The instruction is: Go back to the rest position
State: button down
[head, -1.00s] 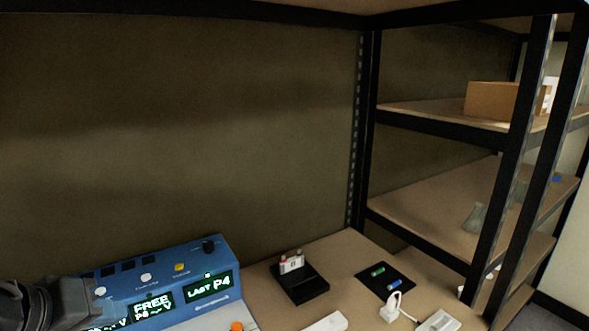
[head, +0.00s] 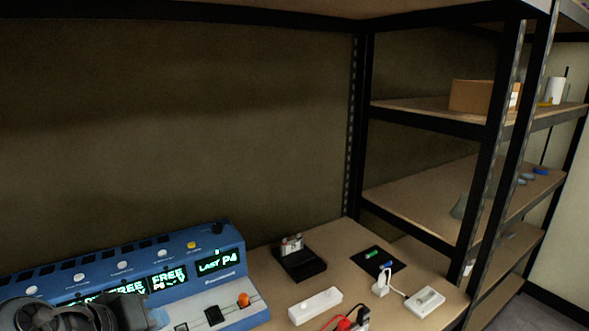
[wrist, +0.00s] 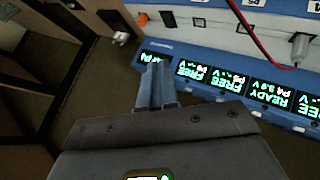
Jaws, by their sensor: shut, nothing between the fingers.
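My gripper (wrist: 157,82) is shut and empty in the wrist view, its fingers together in front of the blue device. In the head view, my dark arm and gripper (head: 150,314) are at the lower left, low over the device's front, and partly hide it. The blue device (head: 215,245) has a row of knobs and lit displays, some reading FREE and one reading LAST P4. It also shows in the wrist view (wrist: 205,58), where one display reads READY.
A black holder (head: 300,266) and a dark mat (head: 383,268) with small green and blue cells lie on the bench. A white power strip (head: 315,306), plugs and red and black leads lie nearer. Black-framed shelving (head: 425,125) with a cardboard box (head: 470,96) stands at the right.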

jog(key=shift+n+t+y, duration=0.5)
jog(key=shift+t+y, duration=0.2)
jog(key=shift+t, duration=0.2)
jog(key=d+f, duration=0.5)
jog(key=d, duration=0.3)
jog(key=d+f, duration=0.5)
jog(key=d, duration=0.3)
jog(key=d+f, duration=0.6)
jog(key=d, duration=0.2)
jog(key=s+d+f+y, duration=0.1)
jog(key=s+d+f, duration=0.1)
jog(key=s+d, duration=0.6)
jog(key=s+d+f+y, duration=0.1)
jog(key=s+d+f, duration=0.1)
jog(key=s+d, duration=0.5)
jog(key=s+d+r+m+t, duration=0.2)
jog(key=s+r+m, duration=0.1)
jog(key=s+r, duration=0.6)
jog(key=s+d+r+m+t+h, duration=0.1)
jog(key=s+d+r+m+t, duration=0.1)
jog(key=s+r, duration=0.7)
jog(key=s+d+m, duration=0.1)
jog(key=s, duration=0.4)
jog(key=shift+s+r+m, duration=0.2)
jog(key=shift+m, duration=0.2)
